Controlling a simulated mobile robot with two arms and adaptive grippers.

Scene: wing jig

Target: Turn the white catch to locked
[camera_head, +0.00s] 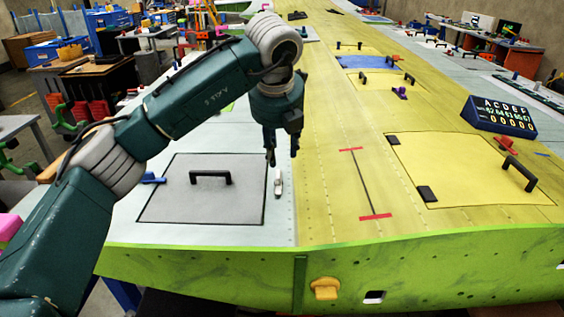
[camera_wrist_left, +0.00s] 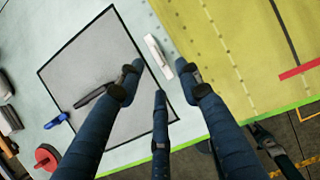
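The white catch (camera_head: 278,184) is a small narrow bar on the pale wing skin. It lies just beside the right edge of the grey hatch panel (camera_head: 185,206), roughly along that edge. It also shows in the left wrist view (camera_wrist_left: 158,57). My left gripper (camera_head: 282,156) points down above the wing, just beyond the catch in the head view. In the left wrist view its fingers (camera_wrist_left: 160,86) are spread and empty, with the catch between and ahead of the tips, apart from them. My right gripper is not in view.
A black handle (camera_head: 211,174) stands up from the grey panel. A blue catch (camera_head: 152,179) sits by the panel's left edge. A yellow hatch (camera_head: 462,165) with a black handle and a display box (camera_head: 499,117) lie to the right. The green wing edge (camera_head: 200,276) is in front.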

